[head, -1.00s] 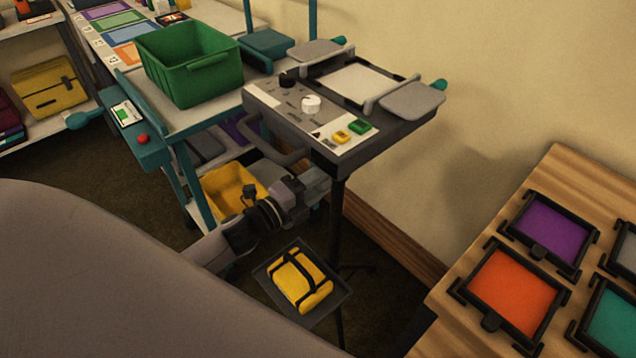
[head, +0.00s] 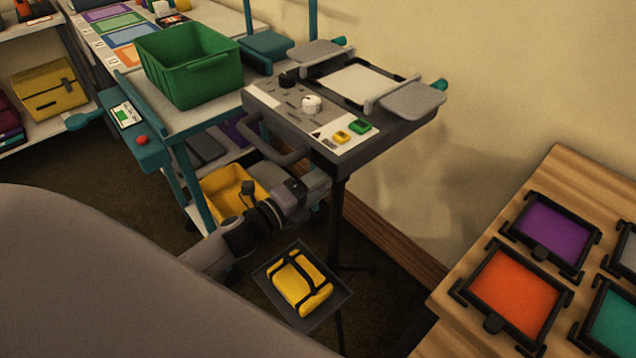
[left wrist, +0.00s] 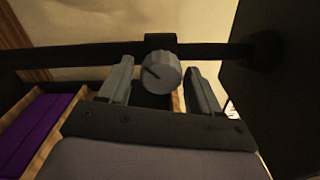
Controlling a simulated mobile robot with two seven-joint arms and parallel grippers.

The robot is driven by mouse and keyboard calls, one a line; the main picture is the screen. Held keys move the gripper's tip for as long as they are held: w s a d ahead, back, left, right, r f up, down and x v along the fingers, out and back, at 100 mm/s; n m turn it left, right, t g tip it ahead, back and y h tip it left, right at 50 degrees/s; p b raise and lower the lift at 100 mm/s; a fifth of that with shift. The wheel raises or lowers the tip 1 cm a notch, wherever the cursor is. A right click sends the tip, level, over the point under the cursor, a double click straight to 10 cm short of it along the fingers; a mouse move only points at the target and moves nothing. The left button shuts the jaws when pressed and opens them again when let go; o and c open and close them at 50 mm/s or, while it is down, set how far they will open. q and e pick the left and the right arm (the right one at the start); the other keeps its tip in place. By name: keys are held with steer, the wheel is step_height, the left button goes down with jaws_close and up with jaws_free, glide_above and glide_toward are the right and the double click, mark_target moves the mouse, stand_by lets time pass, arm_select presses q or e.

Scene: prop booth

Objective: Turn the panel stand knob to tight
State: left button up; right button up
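The panel stand (head: 338,230) is a dark post under a grey control panel (head: 395,130). In the left wrist view a small grey ribbed knob (left wrist: 162,73) with a dark pointer line sits on the dark post. My left gripper (left wrist: 160,82) is open, with one finger on each side of the knob and a narrow gap to it. In the head view my left gripper (head: 316,187) is beside the post, below the panel; it hides the knob there. My right gripper is not in view.
The panel top carries a white knob (head: 312,104) and a black knob (head: 289,79). A dark tray (head: 338,304) holding a yellow bag (head: 300,283) is below my gripper. A teal cart with a green crate (head: 205,75) stands left; a wooden table (head: 445,325) stands right.

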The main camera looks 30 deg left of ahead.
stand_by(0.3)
arm_select(q)
steer(key=v, duration=0.7)
steer(key=shift+s, duration=0.15)
stand_by(0.5)
